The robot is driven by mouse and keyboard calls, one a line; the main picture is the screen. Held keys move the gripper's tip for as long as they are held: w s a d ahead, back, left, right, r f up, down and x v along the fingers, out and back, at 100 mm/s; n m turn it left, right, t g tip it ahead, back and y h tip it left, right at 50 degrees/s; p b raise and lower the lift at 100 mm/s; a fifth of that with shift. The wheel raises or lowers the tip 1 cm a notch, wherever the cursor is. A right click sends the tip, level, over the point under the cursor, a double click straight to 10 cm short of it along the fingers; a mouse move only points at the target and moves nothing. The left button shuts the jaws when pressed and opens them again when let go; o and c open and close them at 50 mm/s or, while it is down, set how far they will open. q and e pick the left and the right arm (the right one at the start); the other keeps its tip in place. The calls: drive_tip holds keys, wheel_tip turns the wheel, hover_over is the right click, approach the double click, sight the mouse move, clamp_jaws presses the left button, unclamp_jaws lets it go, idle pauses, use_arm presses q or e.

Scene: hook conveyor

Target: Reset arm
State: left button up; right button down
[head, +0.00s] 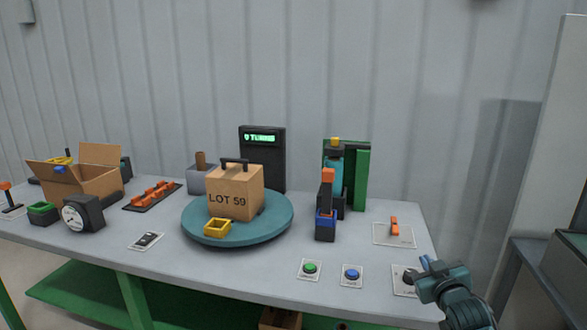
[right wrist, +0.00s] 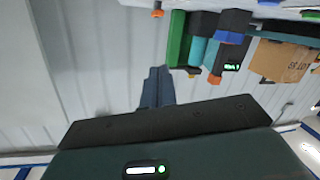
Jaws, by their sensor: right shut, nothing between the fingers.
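My right gripper (head: 426,263) is at the right end of the table, in front of and partly over a white plate with a dark knob (head: 408,277). I cannot tell whether it touches the knob. In the right wrist view its blue-grey fingers (right wrist: 156,88) are together with nothing between them, pointing toward the ribbed wall. My left gripper is not in view.
The table (head: 170,255) holds a teal turntable (head: 275,222) with a LOT 59 box (head: 238,194), and an open carton (head: 88,182) at left. A green button (head: 310,268), a blue button (head: 352,274) and an orange switch (head: 394,226) are near my right gripper.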

drive_tip(key=s+a+f+g+y, duration=0.1)
drive_tip(key=s+a+f, duration=0.4)
drive_tip(key=s+f, duration=0.25)
drive_tip(key=s+a+f+g+y, duration=0.1)
drive_tip(key=s+a+f+g, duration=0.1)
drive_tip(key=s+a+f, duration=0.45)
drive_tip(key=s+a+f+g+y, duration=0.1)
drive_tip(key=s+a+f, duration=0.1)
drive_tip(key=s, duration=0.8)
drive_tip(key=s+a+f+g+y, duration=0.1)
drive_tip(key=s+a+f, duration=0.2)
drive_tip(key=s, duration=0.8)
drive_tip(key=shift+s+a+g, duration=0.3)
drive_tip(key=shift+a, duration=0.2)
